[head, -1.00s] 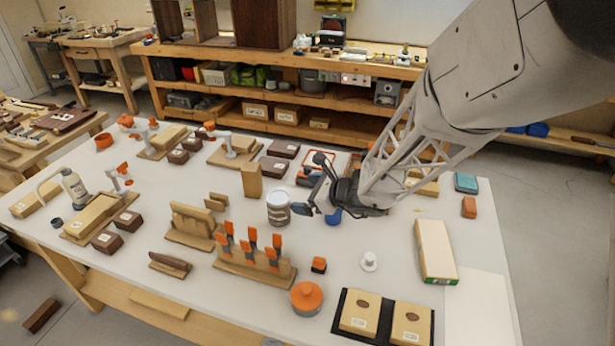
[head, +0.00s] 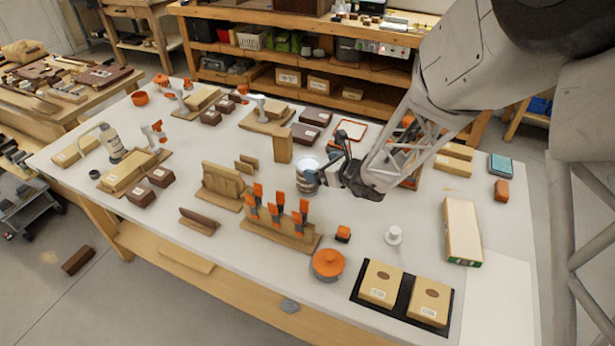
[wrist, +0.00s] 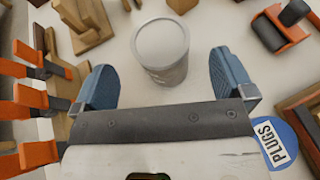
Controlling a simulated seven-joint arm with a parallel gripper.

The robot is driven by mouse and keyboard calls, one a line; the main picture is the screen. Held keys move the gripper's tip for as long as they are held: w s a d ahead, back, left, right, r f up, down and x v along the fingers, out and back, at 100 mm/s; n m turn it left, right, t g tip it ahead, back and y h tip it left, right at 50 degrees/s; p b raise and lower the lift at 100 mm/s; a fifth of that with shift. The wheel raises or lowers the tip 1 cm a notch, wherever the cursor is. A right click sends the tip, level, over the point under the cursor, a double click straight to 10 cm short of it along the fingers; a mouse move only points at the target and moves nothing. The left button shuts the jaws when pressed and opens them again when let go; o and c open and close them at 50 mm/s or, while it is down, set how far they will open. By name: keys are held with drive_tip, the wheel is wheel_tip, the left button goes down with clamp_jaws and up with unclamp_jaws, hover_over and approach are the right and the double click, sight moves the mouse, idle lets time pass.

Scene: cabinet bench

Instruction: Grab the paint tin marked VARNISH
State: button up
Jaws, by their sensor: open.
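A grey-white tin (head: 307,174) with a pale lid stands upright on the white bench top. In the wrist view the tin (wrist: 162,52) is just ahead of my gripper (wrist: 163,82), between the lines of its two blue-grey fingers. Its label is at too steep an angle to read, so I cannot confirm VARNISH. My gripper (head: 332,168) is open and empty, low beside the tin on its right. Part of a blue round thing marked PLUGS (wrist: 273,142) shows to the right of my gripper in the wrist view.
A wooden rack of orange-handled clamps (head: 280,222) stands in front of the tin, near my left finger in the wrist view. A wooden block (head: 283,147) stands behind the tin. The bench between pot and white knob (head: 393,236) is mostly clear.

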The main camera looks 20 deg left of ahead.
sight(310, 165)
drive_tip(key=shift+w+a+f, duration=0.2)
drive_tip(key=shift+a+f, duration=0.1)
drive_tip(key=shift+a, duration=0.3)
drive_tip(key=shift+a, duration=0.1)
drive_tip(key=shift+x, duration=2.55)
drive_tip(key=shift+f, duration=0.1)
drive_tip(key=shift+c, duration=0.2)
drive_tip(key=c, duration=1.4)
